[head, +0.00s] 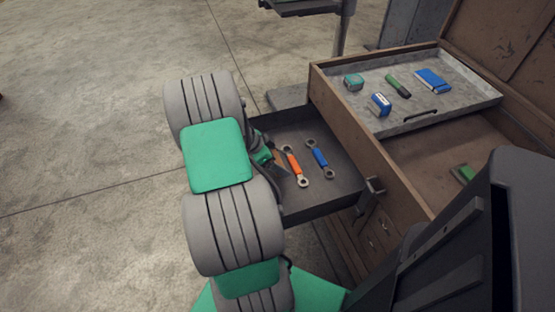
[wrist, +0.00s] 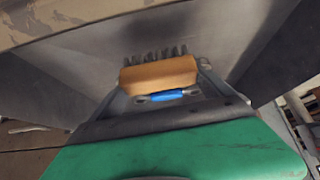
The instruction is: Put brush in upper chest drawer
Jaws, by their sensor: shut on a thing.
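The brush (wrist: 158,74) has a tan wooden block and dark bristles. It is in my gripper, and the wrist view shows it close ahead with the bristles toward the top of the picture. In the head view my gripper (head: 272,155) is over the left part of the pulled-out dark chest drawer (head: 320,128), shut on the brush. The arm hides most of the gripper and part of the drawer's left side. I cannot tell whether the brush touches the drawer floor.
A green object (head: 463,174) lies below the tray. Clear floor is left.

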